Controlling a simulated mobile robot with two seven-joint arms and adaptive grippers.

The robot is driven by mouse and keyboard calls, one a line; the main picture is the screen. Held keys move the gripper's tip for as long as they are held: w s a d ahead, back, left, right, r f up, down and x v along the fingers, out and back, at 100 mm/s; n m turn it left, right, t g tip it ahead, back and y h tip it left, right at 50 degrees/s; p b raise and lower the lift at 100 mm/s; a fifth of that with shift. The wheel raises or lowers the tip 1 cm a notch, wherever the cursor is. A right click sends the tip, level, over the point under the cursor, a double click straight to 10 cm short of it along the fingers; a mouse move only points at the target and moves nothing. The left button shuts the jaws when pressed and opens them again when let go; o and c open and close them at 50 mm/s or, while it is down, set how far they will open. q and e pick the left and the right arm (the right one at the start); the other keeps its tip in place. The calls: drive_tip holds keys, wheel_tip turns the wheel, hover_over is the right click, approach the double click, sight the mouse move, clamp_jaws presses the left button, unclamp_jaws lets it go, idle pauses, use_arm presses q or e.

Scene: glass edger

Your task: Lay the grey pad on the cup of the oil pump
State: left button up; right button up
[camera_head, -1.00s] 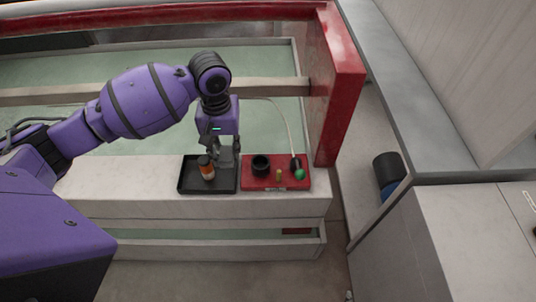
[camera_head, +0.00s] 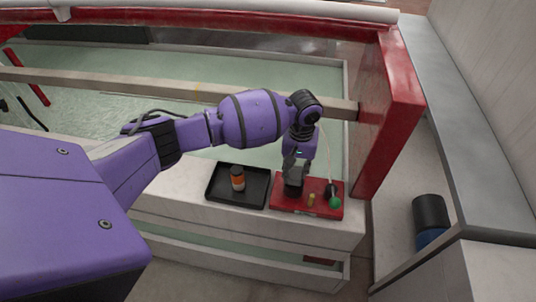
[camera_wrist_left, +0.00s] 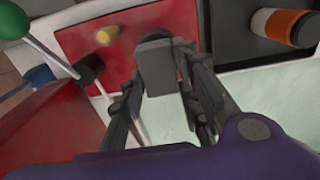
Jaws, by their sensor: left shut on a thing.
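My left gripper (camera_head: 293,174) is over the red base (camera_head: 325,209) on the white ledge, at the black cup (camera_head: 292,189) of the oil pump. In the left wrist view the gripper (camera_wrist_left: 160,66) is shut on the grey pad (camera_wrist_left: 157,70), a small flat block at its fingertips. The pad is hard to make out in the head view. The cup is mostly hidden behind the pad and fingers in the wrist view, so I cannot tell whether pad and cup touch. My right gripper is not in view.
Left of the red base is a black tray (camera_head: 222,197) with an orange-banded bottle (camera_head: 238,178). A red post (camera_head: 392,120) rises behind, to the right.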

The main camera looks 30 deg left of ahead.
use_arm(q)
drive_tip(key=shift+w+f, duration=0.1)
drive_tip(key=shift+w, duration=0.05)
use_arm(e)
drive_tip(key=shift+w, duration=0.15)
use_arm(q)
drive_tip(key=shift+f, duration=0.2)
drive_tip(key=shift+f, duration=0.4)
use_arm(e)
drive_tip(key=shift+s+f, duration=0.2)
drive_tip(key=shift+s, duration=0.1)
use_arm(q)
drive_tip(key=o, duration=0.8)
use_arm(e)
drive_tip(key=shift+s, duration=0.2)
use_arm(q)
drive_tip(key=shift+r, duration=0.1)
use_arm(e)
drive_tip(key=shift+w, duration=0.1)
